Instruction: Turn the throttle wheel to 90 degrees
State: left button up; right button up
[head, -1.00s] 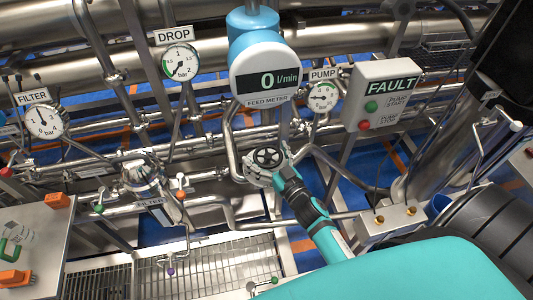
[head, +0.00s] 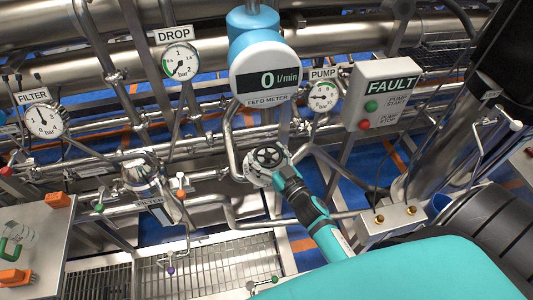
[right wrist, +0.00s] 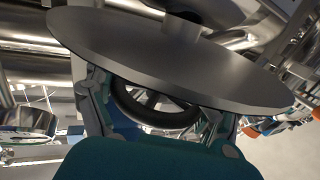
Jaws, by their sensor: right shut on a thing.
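The throttle wheel (head: 268,155) is a small black spoked handwheel on the pipework below the feed meter. My right gripper (head: 265,168) is at the wheel, with its arm coming up from the lower right. In the right wrist view the black wheel rim (right wrist: 155,112) shows between the two fingers of my right gripper (right wrist: 158,110), under a large grey disc (right wrist: 170,50). The fingers are shut on the wheel from both sides; their exact contact is partly hidden by the disc. My left gripper is not in view.
The feed meter (head: 265,75) reads 0 l/min. The control box (head: 385,95) shows FAULT, with a green and a red button. Gauges DROP (head: 180,60), PUMP (head: 323,96) and FILTER (head: 43,120) stand around. Pipes crowd the wheel's sides.

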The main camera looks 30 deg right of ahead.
jog(key=n+y+p, duration=0.1)
jog(key=y, duration=0.1)
jog(key=shift+r+n+y, duration=0.1)
jog(key=shift+n+y, duration=0.3)
jog(key=shift+n+g+y+p, duration=0.4)
jog(key=shift+n+g+y, duration=0.3)
jog(key=shift+y, duration=0.5)
jog(key=shift+n+y, duration=0.6)
jog(key=shift+f+n+g+y+b, duration=0.2)
jog(key=shift+n+g+y+b, duration=0.3)
jog(key=shift+n+g+y, duration=0.55)
jog(key=shift+a+n+g+y+b, duration=0.1)
jog(key=shift+n+g+y+b, duration=0.2)
jog(key=shift+y, duration=0.55)
jog(key=n+g+y+b, duration=0.2)
jog(key=b, duration=0.1)
jog(key=n+g+y+b, duration=0.2)
jog(key=g+b, duration=0.1)
jog(key=shift+s+a+f+n+g, duration=0.1)
jog(key=shift+n+g, duration=0.15)
jog(key=shift+n, duration=0.1)
jog(key=shift+s+a+r+n+g+y+b, duration=0.15)
jog(key=shift+n+g+y+b, duration=0.25)
jog(key=shift+g+b, duration=0.2)
jog(key=shift+d+r+n+g+y+b, duration=0.1)
jog(key=shift+n+g+y+b, duration=0.35)
jog(key=shift+g, duration=0.25)
